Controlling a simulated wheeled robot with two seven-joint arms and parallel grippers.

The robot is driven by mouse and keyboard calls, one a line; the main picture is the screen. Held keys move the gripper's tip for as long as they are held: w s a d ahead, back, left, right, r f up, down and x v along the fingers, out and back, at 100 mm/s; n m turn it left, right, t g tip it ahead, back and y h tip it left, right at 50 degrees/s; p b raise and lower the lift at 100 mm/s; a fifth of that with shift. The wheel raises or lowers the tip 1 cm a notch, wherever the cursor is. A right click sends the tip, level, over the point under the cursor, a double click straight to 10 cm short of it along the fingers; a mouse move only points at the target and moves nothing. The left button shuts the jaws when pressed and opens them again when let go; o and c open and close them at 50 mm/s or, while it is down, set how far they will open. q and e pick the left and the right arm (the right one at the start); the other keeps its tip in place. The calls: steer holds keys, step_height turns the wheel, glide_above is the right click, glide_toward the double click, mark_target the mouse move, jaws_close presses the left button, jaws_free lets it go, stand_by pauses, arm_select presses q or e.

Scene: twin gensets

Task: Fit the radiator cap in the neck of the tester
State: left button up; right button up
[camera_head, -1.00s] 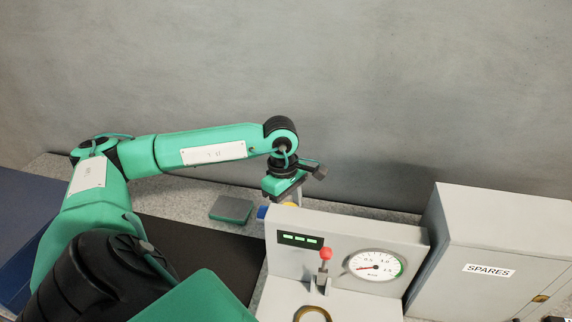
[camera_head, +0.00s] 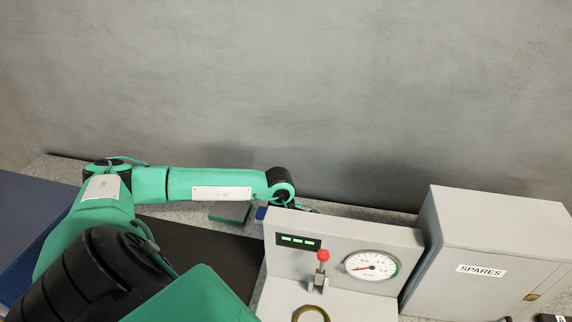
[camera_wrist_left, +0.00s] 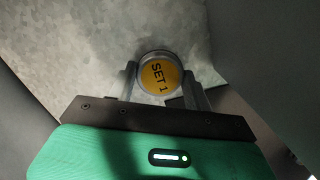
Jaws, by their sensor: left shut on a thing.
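The radiator cap (camera_wrist_left: 158,72) is a round grey-rimmed piece with a yellow top marked "SET 1". In the left wrist view it sits between the fingers of my left gripper (camera_wrist_left: 160,92), which is shut on it, above or on a speckled grey surface; I cannot tell whether it touches. In the head view this gripper and the cap are hidden behind the tester's upright panel. The tester (camera_head: 290,262) is light grey, with a gauge (camera_head: 372,265), a green display and a red-knobbed lever (camera_head: 323,257). Its neck, a brass ring (camera_head: 312,313), is cut by the bottom edge. My right gripper is out of view.
A grey cabinet labelled SPARES (camera_head: 480,271) stands right of the tester. A green-edged pad (camera_head: 230,214) and a small blue object (camera_head: 261,213) lie behind the tester's left side. A dark mat (camera_head: 205,247) covers the counter at left. The wall is behind.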

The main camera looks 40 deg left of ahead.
arm_select(q)
steer(key=shift+f, duration=0.1)
steer(key=o, duration=1)
